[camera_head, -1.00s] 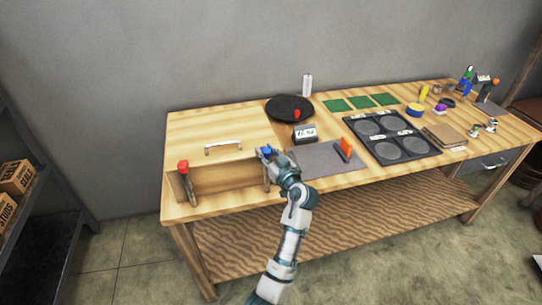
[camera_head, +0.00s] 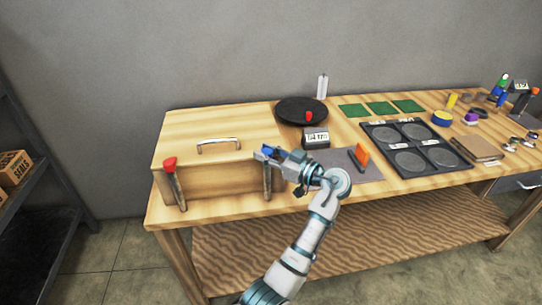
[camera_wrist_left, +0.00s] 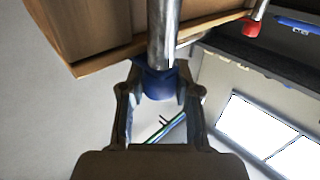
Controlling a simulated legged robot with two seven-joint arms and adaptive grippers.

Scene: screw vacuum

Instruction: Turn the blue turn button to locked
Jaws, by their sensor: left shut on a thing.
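The blue turn button (camera_head: 268,152) sits at the right front of the wooden box (camera_head: 215,185), on a metal shaft (camera_head: 267,182) that hangs nearly straight down along the box front. My left gripper (camera_head: 272,155) is at the button from the right and partly covers it. In the left wrist view, my left gripper (camera_wrist_left: 160,92) has its fingers on either side of the blue button (camera_wrist_left: 158,78), shut on it. The shaft (camera_wrist_left: 162,35) runs up from the button there. My right gripper is out of view.
A red button (camera_head: 170,163) with a similar shaft is at the box's left front; a metal handle (camera_head: 218,143) is on top. Right of the box are a black round plate (camera_head: 290,108), a small display (camera_head: 316,138), an orange item (camera_head: 361,155) and a black tray (camera_head: 400,135).

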